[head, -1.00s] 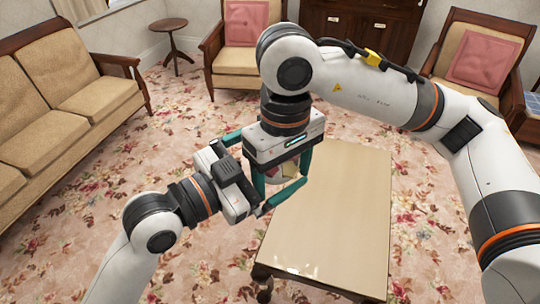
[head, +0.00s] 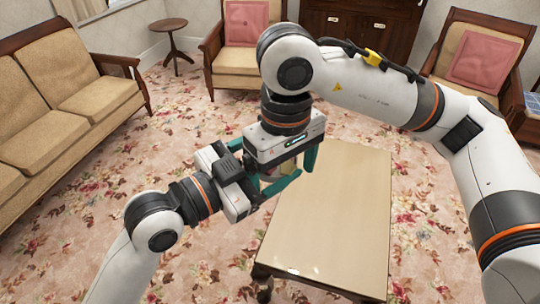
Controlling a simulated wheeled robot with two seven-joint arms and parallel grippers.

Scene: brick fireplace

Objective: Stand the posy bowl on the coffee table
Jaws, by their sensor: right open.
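The posy bowl (head: 287,168) shows only as a small pale patch below my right gripper, mostly hidden by the gripper bodies and fingers. It is held in the air at the far left end of the coffee table (head: 335,220), whose light top is bare. My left gripper (head: 276,172) reaches in from the left, its teal fingers closed in around the bowl; the actual contact is hidden. My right gripper (head: 283,165) points down from above, its fingers open to either side of the bowl.
A sofa (head: 75,90) stands at the left. Armchairs with pink cushions (head: 247,25) (head: 485,55) stand at the back, with a dark cabinet (head: 360,22) between them. A small round table (head: 170,35) is at the back left. Flowered carpet surrounds the coffee table.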

